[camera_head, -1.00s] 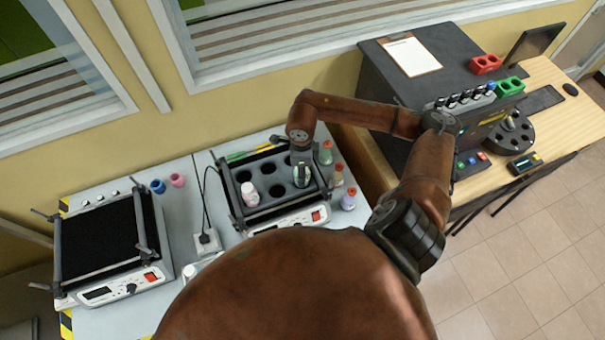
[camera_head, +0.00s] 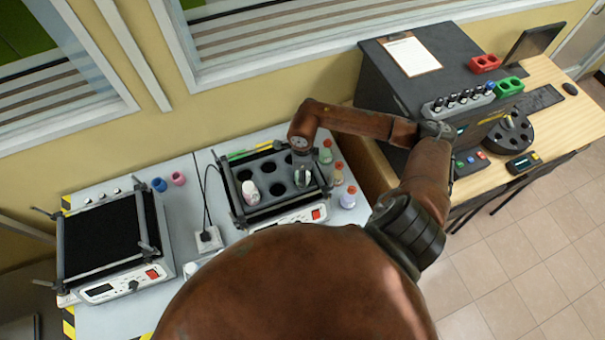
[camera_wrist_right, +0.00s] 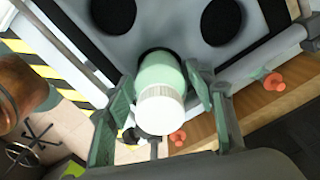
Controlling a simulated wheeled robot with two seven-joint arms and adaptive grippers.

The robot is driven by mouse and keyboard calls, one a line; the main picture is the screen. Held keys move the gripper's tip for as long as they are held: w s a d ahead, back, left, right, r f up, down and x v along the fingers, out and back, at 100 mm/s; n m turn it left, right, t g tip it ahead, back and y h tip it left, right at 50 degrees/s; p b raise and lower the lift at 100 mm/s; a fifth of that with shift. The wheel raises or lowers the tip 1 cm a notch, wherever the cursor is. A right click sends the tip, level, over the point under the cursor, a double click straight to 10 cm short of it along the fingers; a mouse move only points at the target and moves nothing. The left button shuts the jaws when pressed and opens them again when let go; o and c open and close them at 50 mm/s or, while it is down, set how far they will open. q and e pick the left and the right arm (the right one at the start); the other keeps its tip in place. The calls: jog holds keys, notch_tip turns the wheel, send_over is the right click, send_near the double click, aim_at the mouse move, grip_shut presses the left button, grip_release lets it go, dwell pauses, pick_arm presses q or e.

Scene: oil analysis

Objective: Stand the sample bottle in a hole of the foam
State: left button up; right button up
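The sample bottle has a pale green body and a white ribbed cap; in the right wrist view the bottle (camera_wrist_right: 160,85) is between my right gripper's fingers, cap towards the camera. My right gripper (camera_wrist_right: 160,92) has one finger close against each side of it. The bottle's lower end is at a dark hole of the grey foam, its rim showing behind the body; how deep it sits is hidden. In the head view my right gripper (camera_head: 302,176) points down over the right part of the foam block (camera_head: 262,174). My left gripper is out of view.
A white bottle (camera_head: 250,192) stands in another hole of the foam; several holes are empty. Small bottles (camera_head: 338,176) stand just right of the rack. A second shaker (camera_head: 110,235) is at the left. A dark machine (camera_head: 425,85) stands on the wooden desk at the right.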

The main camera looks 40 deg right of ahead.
jog(key=shift+o, duration=0.6)
jog(key=shift+r, duration=0.2)
notch_tip(320, 180, up, 11)
jog(key=shift+r+b, duration=0.1)
jog(key=shift+b, duration=0.85)
jog(key=shift+r, duration=0.4)
